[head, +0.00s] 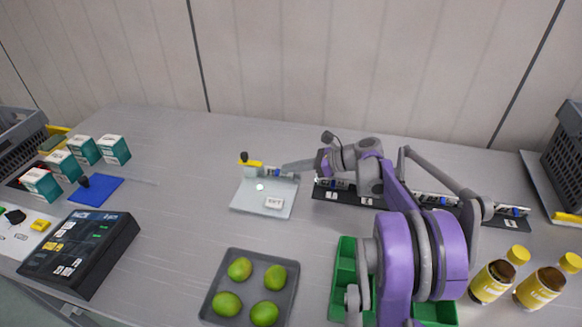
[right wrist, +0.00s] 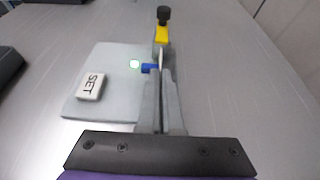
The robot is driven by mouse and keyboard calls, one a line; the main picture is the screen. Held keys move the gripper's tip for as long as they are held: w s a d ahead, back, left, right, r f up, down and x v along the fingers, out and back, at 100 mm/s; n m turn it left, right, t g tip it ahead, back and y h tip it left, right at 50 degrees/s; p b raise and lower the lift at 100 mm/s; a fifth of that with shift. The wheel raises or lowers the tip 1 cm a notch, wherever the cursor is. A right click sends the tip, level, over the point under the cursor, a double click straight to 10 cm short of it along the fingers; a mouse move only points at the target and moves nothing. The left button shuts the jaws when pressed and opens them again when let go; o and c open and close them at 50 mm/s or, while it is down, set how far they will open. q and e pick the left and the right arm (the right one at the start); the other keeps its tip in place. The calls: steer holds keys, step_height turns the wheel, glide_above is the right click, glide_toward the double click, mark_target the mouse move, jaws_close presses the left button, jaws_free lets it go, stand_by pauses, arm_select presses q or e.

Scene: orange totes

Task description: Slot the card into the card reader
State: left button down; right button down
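I cannot make out a card with certainty. A black keypad device (head: 80,250) with a small lit display stands at the left in the head view. My left gripper is out of view.
A grey tray (head: 209,304) of limes is at the front, with a green bin (head: 345,275) beside it under my arm. Yellow-capped bottles (head: 492,280) stand at right. Teal-and-white boxes (head: 114,151) and a blue mat (head: 105,190) are at left. Bare table lies between.

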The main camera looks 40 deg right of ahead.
steer(key=c, duration=1)
jaws_free()
steer(key=v, duration=1.1)
steer(key=shift+a+p, duration=0.1)
steer(key=shift+p, duration=0.3)
steer(key=shift+f, duration=0.1)
